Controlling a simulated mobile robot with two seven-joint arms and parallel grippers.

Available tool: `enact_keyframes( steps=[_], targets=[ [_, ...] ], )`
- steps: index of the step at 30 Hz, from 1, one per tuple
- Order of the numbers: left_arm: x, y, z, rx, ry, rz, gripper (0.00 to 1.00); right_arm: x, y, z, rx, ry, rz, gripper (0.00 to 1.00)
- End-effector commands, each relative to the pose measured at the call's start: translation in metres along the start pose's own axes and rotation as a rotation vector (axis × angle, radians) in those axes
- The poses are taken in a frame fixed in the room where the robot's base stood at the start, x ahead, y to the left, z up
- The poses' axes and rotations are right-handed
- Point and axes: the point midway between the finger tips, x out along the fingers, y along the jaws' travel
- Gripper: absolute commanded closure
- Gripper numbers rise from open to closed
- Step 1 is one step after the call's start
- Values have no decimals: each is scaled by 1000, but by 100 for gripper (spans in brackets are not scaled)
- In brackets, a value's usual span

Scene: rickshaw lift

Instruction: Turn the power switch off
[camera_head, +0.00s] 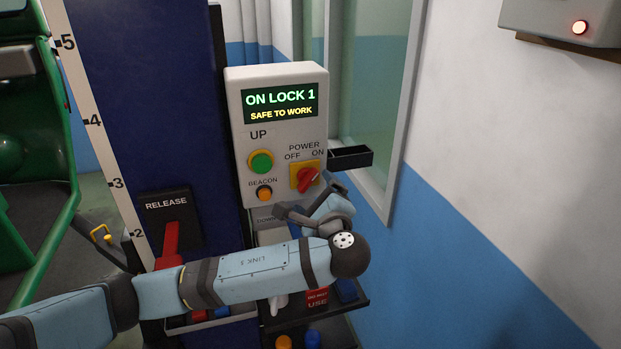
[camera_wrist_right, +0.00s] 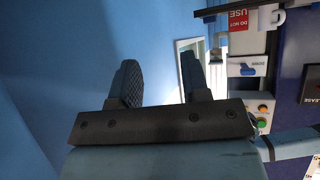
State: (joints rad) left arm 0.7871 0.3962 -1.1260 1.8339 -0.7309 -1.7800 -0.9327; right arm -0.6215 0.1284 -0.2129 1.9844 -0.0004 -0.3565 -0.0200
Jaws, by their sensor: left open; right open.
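The power switch (camera_head: 306,180) is a red knob on a yellow plate at the lower right of the white control box (camera_head: 237,150). Its pointer tilts up and right, towards the ON label. My left gripper (camera_head: 307,197) is open just below the knob, its dark fingers spread; I cannot tell whether either touches it. My left wrist hides part of the area below the box. My right gripper (camera_wrist_right: 160,75) is open and empty in the right wrist view. There the box (camera_wrist_right: 258,96) shows upside down at the right, and I cannot make out the knob.
The box display reads ON LOCK 1, SAFE TO WORK. The green UP button (camera_head: 261,162) and orange beacon button (camera_head: 264,194) sit left of the knob. A red release lever (camera_head: 171,243) is on the blue column. A small black tray (camera_head: 351,157) juts out at the right.

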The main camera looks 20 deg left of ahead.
Motion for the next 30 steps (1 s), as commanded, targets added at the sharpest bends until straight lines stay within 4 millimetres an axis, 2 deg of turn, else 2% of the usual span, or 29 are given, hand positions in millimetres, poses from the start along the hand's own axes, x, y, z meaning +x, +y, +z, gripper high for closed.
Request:
enact_keyframes(
  steps=[3, 9, 20, 27, 30],
  targets=[
    [22, -2, 2, 2, -3, 0, 8, -5, 1, -4, 2, -4, 3, 57],
    [43, -1, 1, 0, 0, 0, 8, -6, 1, -2, 27, -16, 12, 57],
    [48, 0, 0, 0, 1, 0, 8, -3, 0, 1, 44, -21, 16, 57],
    [48, 0, 0, 0, 1, 0, 58, -2, 1, -1, 38, -17, 15, 57],
    [48, 0, -1, -1, 1, 0, 58, -3, 0, -2, 37, -14, 13, 57]
  ],
)
